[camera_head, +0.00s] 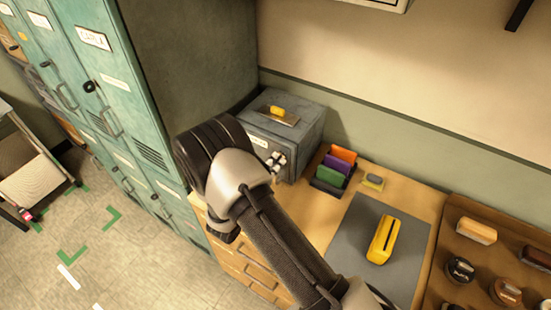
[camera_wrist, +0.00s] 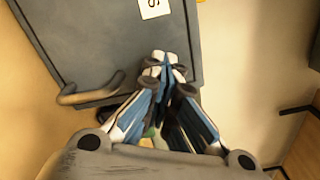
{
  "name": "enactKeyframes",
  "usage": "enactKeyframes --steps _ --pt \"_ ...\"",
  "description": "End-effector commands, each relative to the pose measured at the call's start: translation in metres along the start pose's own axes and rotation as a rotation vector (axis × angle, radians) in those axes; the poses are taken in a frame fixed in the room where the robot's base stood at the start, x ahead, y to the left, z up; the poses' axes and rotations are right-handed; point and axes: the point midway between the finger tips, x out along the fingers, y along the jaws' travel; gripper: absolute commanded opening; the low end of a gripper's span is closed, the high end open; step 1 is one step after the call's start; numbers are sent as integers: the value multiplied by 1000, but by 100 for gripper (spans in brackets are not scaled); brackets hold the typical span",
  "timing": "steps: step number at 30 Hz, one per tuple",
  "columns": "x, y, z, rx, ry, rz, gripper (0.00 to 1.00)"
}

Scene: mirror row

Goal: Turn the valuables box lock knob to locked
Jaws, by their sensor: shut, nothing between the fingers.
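The valuables box (camera_head: 311,130) is a grey box on the wooden counter beside the lockers, with a white label on its front. In the wrist view its grey door (camera_wrist: 95,35) shows a bent bar handle (camera_wrist: 90,91) at the lower left and part of a label at the top. My gripper (camera_wrist: 165,66) is shut and empty, its fingertips together in front of the door's lower right part. Contact cannot be told.
A yellow item (camera_head: 278,110) lies on top of the box. A rack of coloured cards (camera_head: 333,171) stands just right of it. A yellow block (camera_head: 383,240) lies on a grey mat (camera_head: 349,231). Teal lockers (camera_head: 90,110) rise at the left. A brown tray (camera_head: 449,240) holds several items.

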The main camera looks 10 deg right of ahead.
Motion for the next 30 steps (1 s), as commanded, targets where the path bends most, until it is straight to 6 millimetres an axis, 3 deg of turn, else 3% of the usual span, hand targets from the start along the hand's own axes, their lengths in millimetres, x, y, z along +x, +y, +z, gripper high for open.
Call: enactKeyframes --steps 15,30 --pt "-1 1 -2 -384 0 5 0" --pt "-1 3 -3 -483 1 7 0"
